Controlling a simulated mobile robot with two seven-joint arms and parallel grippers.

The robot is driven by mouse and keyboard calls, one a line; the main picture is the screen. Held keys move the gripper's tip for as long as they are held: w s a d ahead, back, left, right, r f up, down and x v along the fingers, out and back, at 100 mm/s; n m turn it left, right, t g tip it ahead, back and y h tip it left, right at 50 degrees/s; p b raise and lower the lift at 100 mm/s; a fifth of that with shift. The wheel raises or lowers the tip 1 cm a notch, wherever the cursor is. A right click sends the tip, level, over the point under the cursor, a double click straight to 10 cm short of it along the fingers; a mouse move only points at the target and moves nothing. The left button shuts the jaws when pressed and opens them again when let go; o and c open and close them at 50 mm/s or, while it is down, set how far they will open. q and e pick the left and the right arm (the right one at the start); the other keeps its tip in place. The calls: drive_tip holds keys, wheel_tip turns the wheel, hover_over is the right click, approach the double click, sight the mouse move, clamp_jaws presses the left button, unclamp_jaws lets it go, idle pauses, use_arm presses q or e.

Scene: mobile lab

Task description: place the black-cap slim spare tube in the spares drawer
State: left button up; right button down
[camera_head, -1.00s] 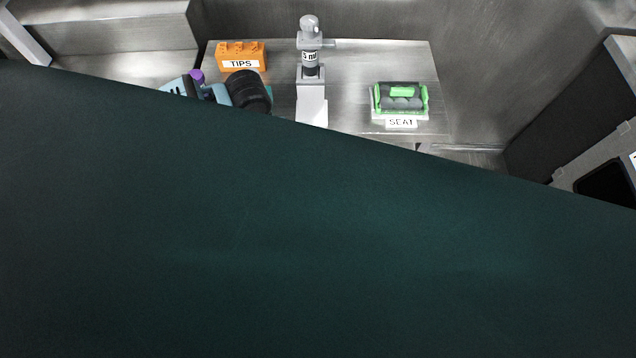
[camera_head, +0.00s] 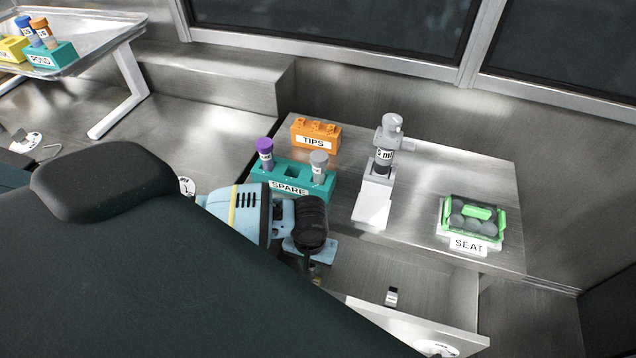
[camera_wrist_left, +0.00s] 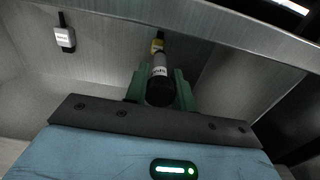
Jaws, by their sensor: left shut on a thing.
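My left gripper (camera_wrist_left: 159,88) is shut on a slim tube (camera_wrist_left: 159,70) between its green fingers. In the head view my blue left wrist reaches over the near-left part of the open drawer (camera_head: 440,296); the fingertips and most of the tube are hidden there. I cannot tell whether the tube touches the drawer floor. The teal SPARE rack (camera_head: 262,178) stands behind my wrist, with a purple-cap tube (camera_head: 265,152) and a grey-cap tube (camera_head: 319,165). My right gripper is not in view.
A small pale object with a dark end (camera_head: 392,296) is in the drawer. The orange TIPS rack (camera_head: 316,134), a pipette on its stand (camera_head: 374,200) and the green SEAT holder (camera_head: 473,219) stand on the bench. A POND rack (camera_head: 52,60) sits far left.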

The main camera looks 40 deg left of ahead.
use_arm(q)
drive_tip(key=shift+f, duration=1.2)
drive_tip(key=shift+f+b, duration=0.45)
drive_tip(key=shift+f, duration=1.1)
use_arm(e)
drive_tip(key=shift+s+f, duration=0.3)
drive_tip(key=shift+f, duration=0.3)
use_arm(q)
drive_tip(key=shift+f, duration=0.6)
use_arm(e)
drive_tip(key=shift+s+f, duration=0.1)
use_arm(q)
drive_tip(key=shift+s, duration=0.1)
drive_tip(key=o, duration=0.9)
drive_tip(key=shift+f, duration=0.1)
drive_tip(key=shift+o, duration=0.3)
drive_tip(key=shift+s, duration=0.1)
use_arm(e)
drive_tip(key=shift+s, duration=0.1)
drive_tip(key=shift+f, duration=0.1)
